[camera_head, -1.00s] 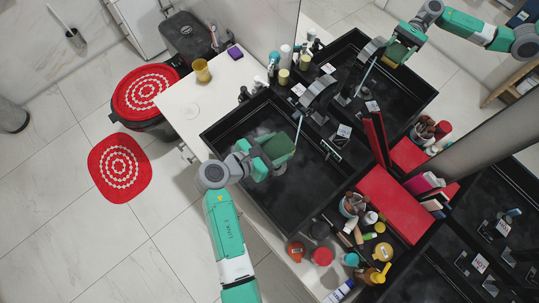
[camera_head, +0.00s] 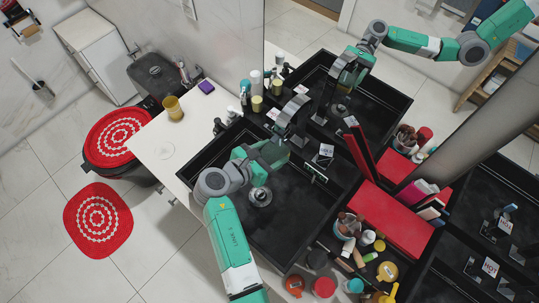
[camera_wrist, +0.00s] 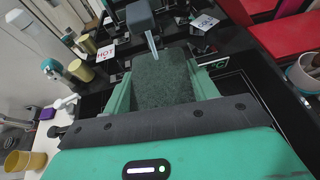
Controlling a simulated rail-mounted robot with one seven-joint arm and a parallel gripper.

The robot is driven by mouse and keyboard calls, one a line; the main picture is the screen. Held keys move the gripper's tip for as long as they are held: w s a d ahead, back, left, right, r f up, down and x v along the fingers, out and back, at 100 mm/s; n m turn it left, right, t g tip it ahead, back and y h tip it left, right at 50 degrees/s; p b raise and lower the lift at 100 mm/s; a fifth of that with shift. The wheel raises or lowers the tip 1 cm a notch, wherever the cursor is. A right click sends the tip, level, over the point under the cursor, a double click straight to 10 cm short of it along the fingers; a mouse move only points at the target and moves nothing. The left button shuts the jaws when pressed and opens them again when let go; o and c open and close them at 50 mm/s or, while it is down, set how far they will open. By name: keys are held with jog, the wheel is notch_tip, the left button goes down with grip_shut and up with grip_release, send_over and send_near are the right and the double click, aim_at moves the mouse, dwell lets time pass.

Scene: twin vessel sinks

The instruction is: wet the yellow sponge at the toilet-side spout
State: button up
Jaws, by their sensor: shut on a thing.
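My gripper (camera_head: 268,155) is over the black sink basin (camera_head: 228,215) on the toilet side, under the black spout (camera_head: 288,118). In the wrist view its green fingers (camera_wrist: 160,85) are shut on the sponge (camera_wrist: 162,78), which shows a dark green, rough face; no yellow side shows. The spout (camera_wrist: 140,18) is just beyond the sponge. A thin pale stream of water (camera_wrist: 152,44) comes down from it to the sponge's far edge; exact contact is hard to tell. In the head view the arm mostly hides the sponge.
A HOT card (camera_wrist: 105,53) and another card (camera_wrist: 204,22) lie behind the basin. A yellow cup (camera_head: 173,108) and a purple block (camera_head: 206,87) stand on the white counter at left. Bottles and jars crowd the front right. A mirror reflects my arm.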

dwell(0.3)
jog(key=s+p, duration=0.1)
jog(key=s+a+p, duration=0.1)
jog(key=p, duration=0.1)
jog(key=shift+s+r, duration=0.2)
jog(key=shift+s, duration=0.15)
jog(key=shift+s+a+f+p, duration=0.1)
jog(key=shift+s+a+p, duration=0.25)
jog(key=shift+s+p, duration=0.35)
jog(key=shift+s+a+f+p, duration=0.1)
jog(key=shift+s+a+p, duration=0.3)
jog(key=shift+s, duration=0.45)
jog(key=shift+s+a+p, duration=0.3)
jog(key=shift+s+p, duration=0.25)
jog(key=shift+s, duration=0.25)
jog(key=s+a+r+p, duration=0.2)
jog(key=s+r+p, duration=0.2)
jog(key=p, duration=0.3)
jog(key=shift+s, duration=0.35)
